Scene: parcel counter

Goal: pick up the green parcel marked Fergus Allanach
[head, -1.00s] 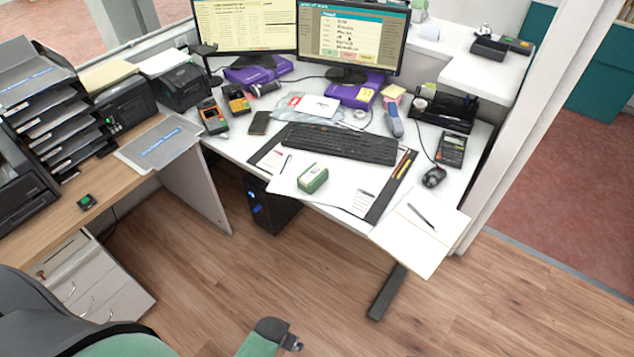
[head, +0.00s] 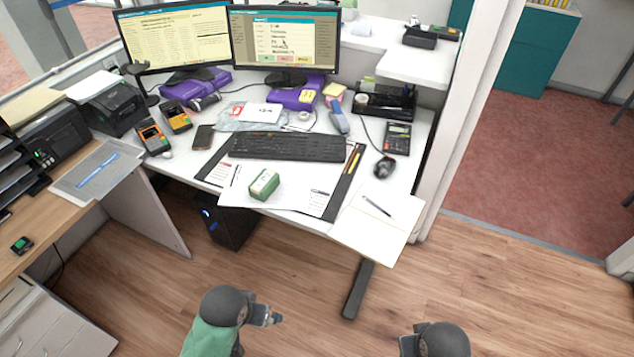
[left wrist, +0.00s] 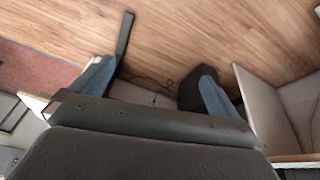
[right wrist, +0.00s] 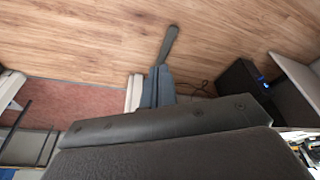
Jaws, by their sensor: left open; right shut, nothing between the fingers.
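A small green parcel with a pale top (head: 264,184) sits on the papers near the front edge of the white desk in the head view. The writing on it is too small to read. My left gripper (head: 275,318) is low in the head view, over the floor and well short of the desk. Its blue fingers stand apart in the left wrist view (left wrist: 155,85), with nothing between them. My right gripper (right wrist: 157,88) shows its fingers together and empty in the right wrist view. In the head view my right arm shows only at the bottom edge.
A black keyboard (head: 288,147) lies behind the parcel, with two monitors beyond. A paper sheet with a pen (head: 378,207) overhangs the desk's front right corner. A black computer case (head: 228,222) stands under the desk. The wooden floor (head: 300,270) before the desk is clear.

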